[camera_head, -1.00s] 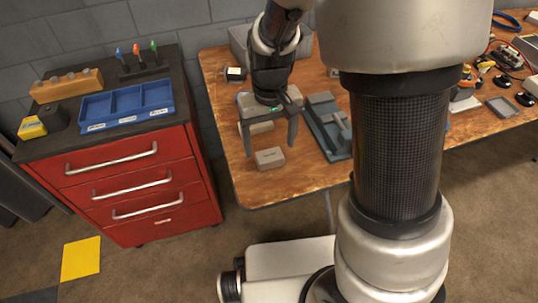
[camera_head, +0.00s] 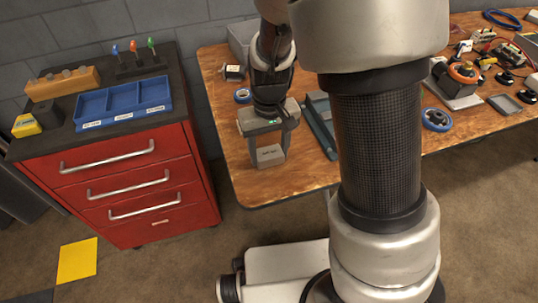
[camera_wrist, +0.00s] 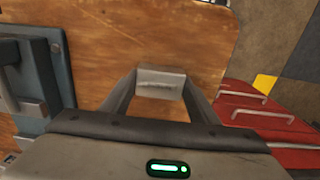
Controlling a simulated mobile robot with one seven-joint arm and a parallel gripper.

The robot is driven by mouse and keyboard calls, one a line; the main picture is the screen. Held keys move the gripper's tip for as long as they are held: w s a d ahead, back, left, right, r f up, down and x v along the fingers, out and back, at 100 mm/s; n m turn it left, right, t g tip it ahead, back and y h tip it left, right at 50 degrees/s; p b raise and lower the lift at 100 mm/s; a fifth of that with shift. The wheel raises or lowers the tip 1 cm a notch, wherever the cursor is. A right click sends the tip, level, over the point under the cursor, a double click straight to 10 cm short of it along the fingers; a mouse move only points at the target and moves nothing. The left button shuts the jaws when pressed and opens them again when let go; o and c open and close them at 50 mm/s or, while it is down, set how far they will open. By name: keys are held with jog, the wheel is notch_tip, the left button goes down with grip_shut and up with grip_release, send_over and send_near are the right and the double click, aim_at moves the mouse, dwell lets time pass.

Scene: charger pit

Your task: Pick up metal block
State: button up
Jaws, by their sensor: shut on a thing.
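The metal block (camera_head: 270,155) is a small grey box near the front left corner of the wooden table. In the wrist view the block (camera_wrist: 160,83) sits between the ends of my two fingers. My gripper (camera_head: 268,160) points down and is shut on the block, one finger on each side. My gripper also shows in the wrist view (camera_wrist: 160,90). I cannot tell whether the block touches the table.
A blue-grey fixture (camera_head: 320,122) stands on the table (camera_head: 306,176) just right of my gripper. The red drawer cabinet (camera_head: 120,190) with a blue tray (camera_head: 122,103) stands to the left. Tools crowd the table's right side.

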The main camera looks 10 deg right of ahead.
aim_at(270, 152)
jog(key=shift+r, duration=0.15)
notch_tip(270, 152, up, 10)
jog(key=p, duration=0.3)
jog(key=shift+p, duration=0.3)
